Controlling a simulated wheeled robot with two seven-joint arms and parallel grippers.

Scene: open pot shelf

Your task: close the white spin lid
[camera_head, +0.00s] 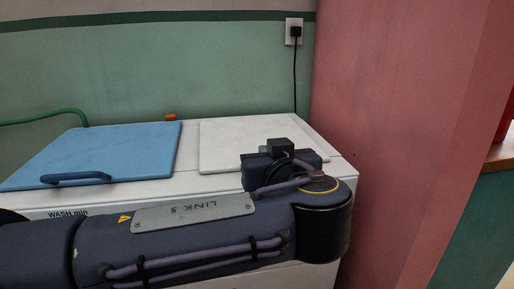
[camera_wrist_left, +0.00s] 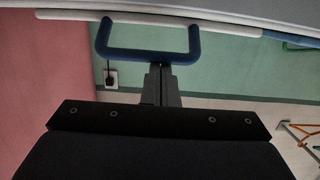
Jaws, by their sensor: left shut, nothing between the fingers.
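The white spin lid (camera_head: 235,140) lies about flat on the right part of the machine top in the head view. Its thin white edge (camera_wrist_left: 222,28) shows near the top of the left wrist view. A dark blue U-shaped handle (camera_wrist_left: 150,55) sticks out from that edge. My left gripper (camera_wrist_left: 160,68) is shut and empty, its fingertips at the handle bar; I cannot tell whether they touch it. In the head view my left gripper (camera_head: 282,160) is at the lid's front right corner, its fingers hidden. My right gripper is not in view.
A blue lid (camera_head: 110,150) with a dark handle lies to the left on the same white machine (camera_head: 338,158). A green hose (camera_head: 45,118) runs behind it. A pink wall (camera_head: 400,130) stands close on the right. A socket (camera_head: 294,31) with a cord is on the green wall.

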